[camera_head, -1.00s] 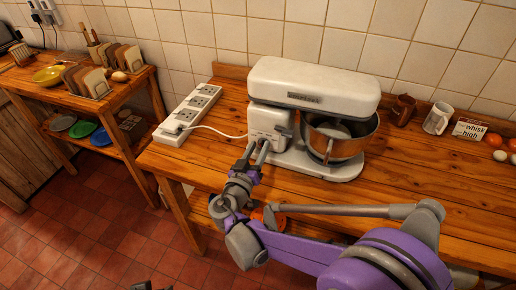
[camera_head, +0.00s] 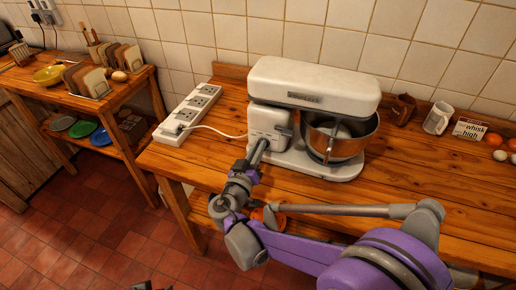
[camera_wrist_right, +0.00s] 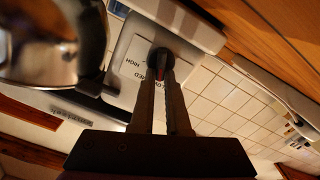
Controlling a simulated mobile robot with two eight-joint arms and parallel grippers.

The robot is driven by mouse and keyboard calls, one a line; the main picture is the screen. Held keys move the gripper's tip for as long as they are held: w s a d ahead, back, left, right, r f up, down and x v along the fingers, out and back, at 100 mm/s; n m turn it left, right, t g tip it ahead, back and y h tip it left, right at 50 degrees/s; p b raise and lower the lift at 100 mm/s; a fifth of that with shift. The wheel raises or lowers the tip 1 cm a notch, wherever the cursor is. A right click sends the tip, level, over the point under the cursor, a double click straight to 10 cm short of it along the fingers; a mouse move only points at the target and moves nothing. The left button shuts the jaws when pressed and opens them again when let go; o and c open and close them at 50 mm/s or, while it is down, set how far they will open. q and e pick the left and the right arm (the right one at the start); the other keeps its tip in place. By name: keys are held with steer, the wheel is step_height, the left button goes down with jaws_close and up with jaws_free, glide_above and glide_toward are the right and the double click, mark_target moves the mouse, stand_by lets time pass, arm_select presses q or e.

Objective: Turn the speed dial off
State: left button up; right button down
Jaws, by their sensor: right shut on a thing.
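The white stand mixer (camera_head: 312,85) stands on the wooden counter with its steel bowl (camera_head: 335,135) at its right. My right gripper (camera_head: 263,143) reaches the left end of the mixer's base, where it covers the dial in the head view. In the right wrist view, the dark round speed dial (camera_wrist_right: 160,57) with a red mark sits on a pale panel printed "SPEED" and "HIGH", upside down. The fingertips of my right gripper (camera_wrist_right: 160,76) are shut on the dial, one on each side. Where the dial points is hard to read. My left gripper is not seen.
A white power strip (camera_head: 190,113) with a plugged-in cable lies left of the mixer. The counter front (camera_head: 430,185) is clear.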

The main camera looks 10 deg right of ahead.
steer(key=n, duration=0.3)
steer(key=shift+w+a+f+n, duration=0.1)
steer(key=shift+a+n, duration=0.05)
steer(key=shift+n, duration=0.15)
steer(key=shift+a+f+n+b, duration=0.15)
steer(key=shift+n+b, duration=0.25)
steer(key=shift+n, duration=1.4)
steer(key=c, duration=0.9)
jaws_free()
steer(key=v, duration=1)
steer(key=shift+s+a, duration=0.25)
steer(key=shift+s, duration=0.05)
